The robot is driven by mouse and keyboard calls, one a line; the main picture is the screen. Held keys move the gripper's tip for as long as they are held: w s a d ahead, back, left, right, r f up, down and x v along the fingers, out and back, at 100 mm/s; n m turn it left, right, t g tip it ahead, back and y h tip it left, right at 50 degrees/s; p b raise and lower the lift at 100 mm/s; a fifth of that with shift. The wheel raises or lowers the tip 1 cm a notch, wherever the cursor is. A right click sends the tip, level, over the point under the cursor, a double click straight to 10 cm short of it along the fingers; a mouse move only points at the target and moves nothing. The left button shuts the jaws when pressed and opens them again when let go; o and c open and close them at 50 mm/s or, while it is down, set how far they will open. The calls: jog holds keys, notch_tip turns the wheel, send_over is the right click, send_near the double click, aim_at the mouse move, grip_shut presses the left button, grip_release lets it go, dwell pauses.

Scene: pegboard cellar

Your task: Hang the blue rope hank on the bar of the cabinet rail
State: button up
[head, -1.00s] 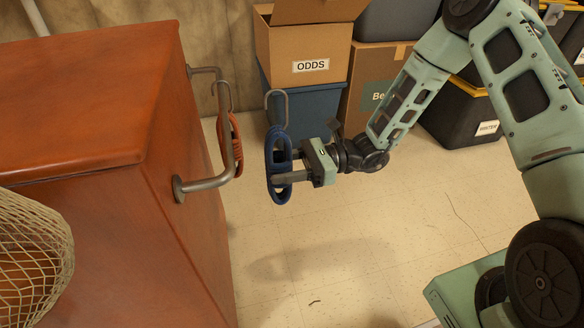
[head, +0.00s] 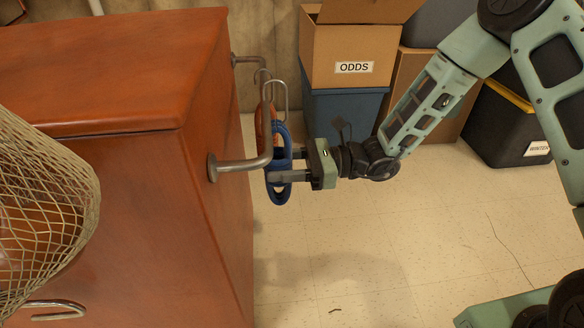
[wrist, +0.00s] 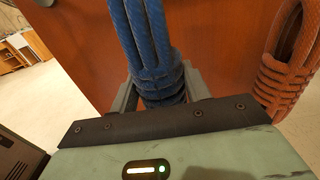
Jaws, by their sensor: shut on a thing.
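The blue rope hank (head: 279,186), with a grey metal hook at its top, is held upright in my gripper (head: 283,166). The wrist view shows the blue hank (wrist: 151,45) between the fingers (wrist: 158,92). The cabinet rail (head: 245,164) is a grey bar on brackets on the side of the orange-brown cabinet. In the head view the blue hank overlaps the near corner of the bar; I cannot tell whether they touch.
An orange rope hank (wrist: 290,70) hangs by a hook on the rail, mostly hidden behind the blue one in the head view. A net bag (head: 50,215) hangs at the left. An ODDS box (head: 350,50) sits on a blue bin behind.

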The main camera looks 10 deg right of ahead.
jog(key=shift+a+f+b, duration=0.15)
jog(key=shift+a+b, duration=0.3)
jog(key=shift+a, duration=0.55)
jog(key=shift+f+b, duration=0.5)
jog(key=shift+f, duration=1.25)
jog(key=o, duration=1.2)
jog(key=shift+d+f, duration=0.1)
jog(key=shift+s+d+p, duration=0.15)
jog(key=shift+d+p, duration=1.55)
jog(key=shift+d, duration=2.65)
jog(key=shift+s+d+p, duration=0.1)
jog(key=shift+d+p, duration=1.6)
jog(key=shift+d, duration=2.65)
